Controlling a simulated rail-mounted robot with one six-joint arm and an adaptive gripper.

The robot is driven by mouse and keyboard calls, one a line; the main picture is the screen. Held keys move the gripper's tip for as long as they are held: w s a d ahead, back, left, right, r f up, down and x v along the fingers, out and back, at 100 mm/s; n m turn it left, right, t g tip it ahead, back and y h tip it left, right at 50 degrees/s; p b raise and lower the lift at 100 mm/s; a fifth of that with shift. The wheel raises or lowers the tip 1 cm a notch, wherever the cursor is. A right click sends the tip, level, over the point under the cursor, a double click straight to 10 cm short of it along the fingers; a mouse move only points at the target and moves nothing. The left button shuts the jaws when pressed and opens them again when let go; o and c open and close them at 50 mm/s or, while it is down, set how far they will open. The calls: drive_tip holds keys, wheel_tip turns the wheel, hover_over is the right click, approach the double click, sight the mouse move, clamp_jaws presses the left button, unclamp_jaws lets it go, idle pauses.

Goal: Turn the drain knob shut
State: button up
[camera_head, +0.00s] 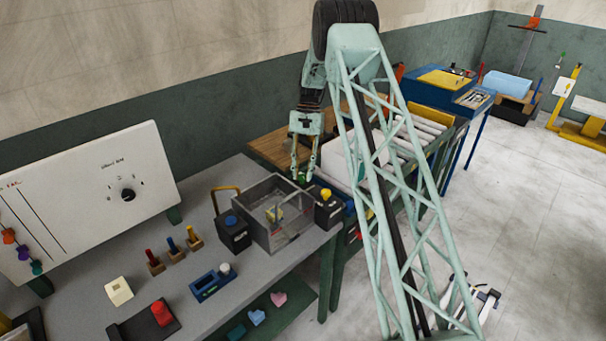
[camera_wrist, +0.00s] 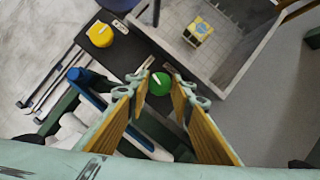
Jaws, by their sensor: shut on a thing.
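The drain knob is a round green knob with a pale pointer line, seen in the wrist view (camera_wrist: 160,84), beside the clear-walled tank (camera_wrist: 226,68). My gripper (camera_wrist: 166,86) is around it, one finger on each side. In the head view my gripper (camera_head: 303,176) points down at the far right side of the tank (camera_head: 262,236), and only a little green shows at its fingertips. The knob's base is mostly hidden by the fingers.
A yellow knob (camera_wrist: 100,34) on a black block stands close by. A small yellow block (camera_wrist: 197,31) lies inside the tank. A black box with a blue knob (camera_head: 232,230) stands left of the tank. A white panel (camera_head: 90,205) stands at the back left of the bench.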

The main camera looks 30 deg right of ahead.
drive_tip(key=shift+a+n+g+h, duration=0.1)
drive_tip(key=shift+n+g+h, duration=0.2)
drive_tip(key=shift+n, duration=0.9)
drive_tip(key=o, duration=0.8)
drive_tip(key=shift+w+r, duration=0.1)
drive_tip(key=v, duration=1.1)
drive_tip(key=shift+w+r, duration=0.1)
drive_tip(key=shift+r, duration=0.25)
drive_tip(key=shift+r, duration=0.1)
